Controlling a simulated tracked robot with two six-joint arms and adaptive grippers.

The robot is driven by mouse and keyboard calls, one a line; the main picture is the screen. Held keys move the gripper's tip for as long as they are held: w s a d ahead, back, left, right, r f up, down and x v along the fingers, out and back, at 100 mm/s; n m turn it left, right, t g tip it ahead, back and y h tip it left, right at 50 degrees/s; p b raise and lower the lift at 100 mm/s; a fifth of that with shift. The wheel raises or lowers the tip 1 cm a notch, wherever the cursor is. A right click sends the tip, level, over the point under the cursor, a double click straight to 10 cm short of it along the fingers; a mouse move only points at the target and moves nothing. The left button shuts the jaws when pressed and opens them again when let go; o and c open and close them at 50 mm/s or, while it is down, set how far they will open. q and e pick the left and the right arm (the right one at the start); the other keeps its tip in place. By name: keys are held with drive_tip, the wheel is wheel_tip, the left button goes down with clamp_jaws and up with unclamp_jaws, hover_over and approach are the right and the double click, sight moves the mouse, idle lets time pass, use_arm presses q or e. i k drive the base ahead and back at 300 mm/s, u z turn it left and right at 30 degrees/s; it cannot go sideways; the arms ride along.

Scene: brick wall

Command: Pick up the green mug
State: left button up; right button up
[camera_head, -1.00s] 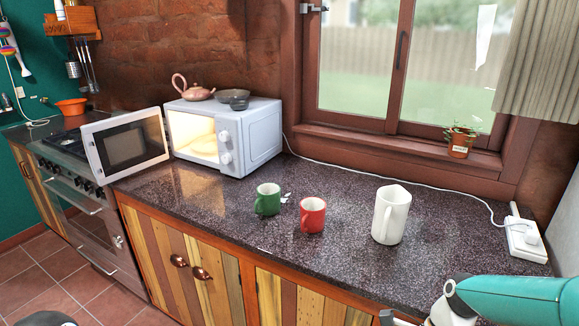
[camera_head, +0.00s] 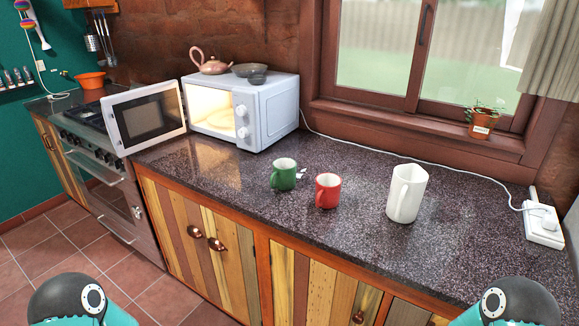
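The green mug (camera_head: 284,174) stands upright on the dark speckled countertop (camera_head: 250,205), left of a red mug (camera_head: 328,191). A small white tag-like thing lies beside the green mug at its right. Nothing holds the green mug. Parts of my two arms show at the bottom left and bottom right edges, well apart from the mugs. Neither gripper is visible in the head view.
A white jug (camera_head: 407,193) stands right of the red mug. An open, lit microwave (camera_head: 272,112) is at the back left, with a teapot (camera_head: 211,64) and bowls on top. A power strip (camera_head: 542,225) and its white cable lie at the right. Counter in front of the mugs is clear.

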sight(284, 179)
drive_tip(key=z, duration=0.05)
drive_tip(key=k, duration=0.5)
drive_tip(key=z, duration=0.75)
drive_tip(key=i, duration=0.1)
drive_tip(key=u, duration=2.55)
drive_tip(key=i, duration=2.6)
drive_tip(key=z, duration=2.05)
